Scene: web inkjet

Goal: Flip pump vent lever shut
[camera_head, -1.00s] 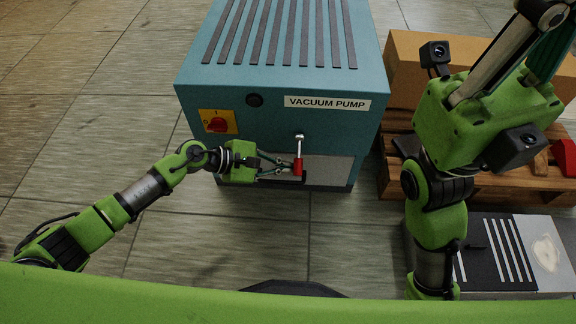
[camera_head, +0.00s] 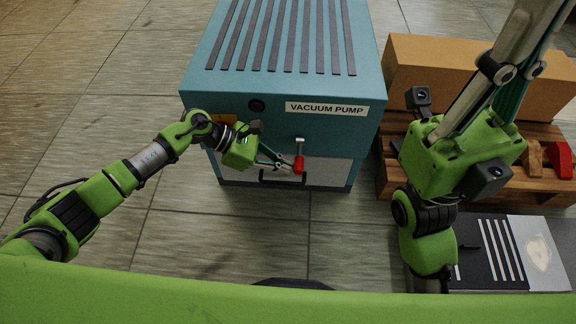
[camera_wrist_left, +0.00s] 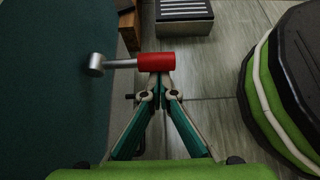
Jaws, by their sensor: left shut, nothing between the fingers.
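The blue-green vacuum pump (camera_head: 345,135) stands in the middle of the head view.
A dark handle (camera_head: 282,180) sits below the lever. A cardboard box (camera_head: 425,60) stands on a wooden pallet (camera_head: 390,185) at right, with a red object (camera_head: 559,160). Floor in front is clear.

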